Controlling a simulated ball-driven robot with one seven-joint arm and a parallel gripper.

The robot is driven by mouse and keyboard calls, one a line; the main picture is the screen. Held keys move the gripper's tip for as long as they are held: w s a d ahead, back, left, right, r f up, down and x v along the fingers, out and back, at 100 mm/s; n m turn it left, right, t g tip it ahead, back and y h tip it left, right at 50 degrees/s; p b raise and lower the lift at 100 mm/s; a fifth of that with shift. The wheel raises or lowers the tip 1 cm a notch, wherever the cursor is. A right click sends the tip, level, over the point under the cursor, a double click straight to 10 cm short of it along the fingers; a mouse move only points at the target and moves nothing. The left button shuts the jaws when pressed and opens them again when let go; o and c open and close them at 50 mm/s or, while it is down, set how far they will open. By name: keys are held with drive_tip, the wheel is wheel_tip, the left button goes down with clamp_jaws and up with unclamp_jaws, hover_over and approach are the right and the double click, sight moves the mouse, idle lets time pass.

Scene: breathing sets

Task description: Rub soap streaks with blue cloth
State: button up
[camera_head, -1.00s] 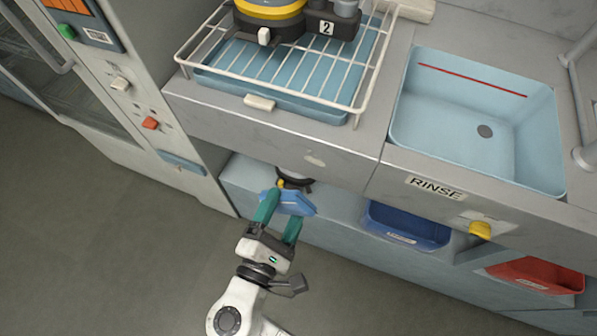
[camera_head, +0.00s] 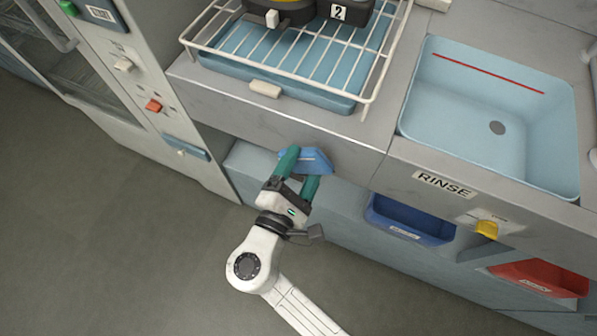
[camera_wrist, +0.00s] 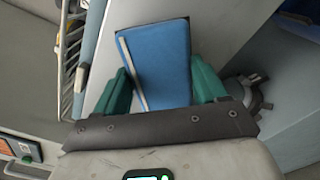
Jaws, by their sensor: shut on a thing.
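My gripper (camera_head: 298,172) has teal fingers and is shut on the blue cloth (camera_head: 312,160). In the head view the cloth is in front of the counter's front face, below the drying rack. In the wrist view the blue cloth (camera_wrist: 160,62) sits between the two teal fingers, flat, with a pale strip along its left side. The grey counter front lies behind it. I cannot tell whether the cloth touches that face. I cannot make out soap streaks; the cloth and fingers hide part of the surface.
A white wire rack (camera_head: 300,55) over a blue tray stands on the counter above. A light blue sink (camera_head: 470,130) is at right, with a RINSE label (camera_head: 443,184) and yellow knob (camera_head: 486,229) below. Blue (camera_head: 410,222) and red (camera_head: 545,277) bins sit underneath. Floor at left is clear.

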sight(322, 173)
drive_tip(key=shift+x, duration=1)
idle(0.7)
drive_tip(key=shift+s+d+p, duration=0.2)
drive_tip(key=shift+s+d, duration=0.05)
drive_tip(key=shift+d, duration=0.35)
drive_tip(key=shift+s+d+p, duration=0.15)
drive_tip(key=shift+s+d, duration=0.15)
drive_tip(key=shift+d, duration=0.3)
drive_tip(key=shift+s+d+p, duration=0.2)
drive_tip(key=shift+s+d, duration=0.05)
drive_tip(key=shift+d, duration=0.35)
drive_tip(key=shift+w+d, duration=0.1)
drive_tip(key=shift+w+a+b, duration=0.35)
drive_tip(key=shift+w+a, duration=0.05)
drive_tip(key=shift+a, duration=0.4)
drive_tip(key=shift+w+a+b, duration=0.3)
drive_tip(key=shift+w+a, duration=0.05)
drive_tip(key=shift+a, duration=0.45)
drive_tip(key=shift+w+a+r, duration=0.1)
drive_tip(key=shift+w+a, duration=0.05)
drive_tip(key=shift+a, duration=0.1)
drive_tip(key=shift+c, duration=0.8)
drive_tip(key=shift+p+v, duration=0.5)
drive_tip(key=shift+v, duration=2.55)
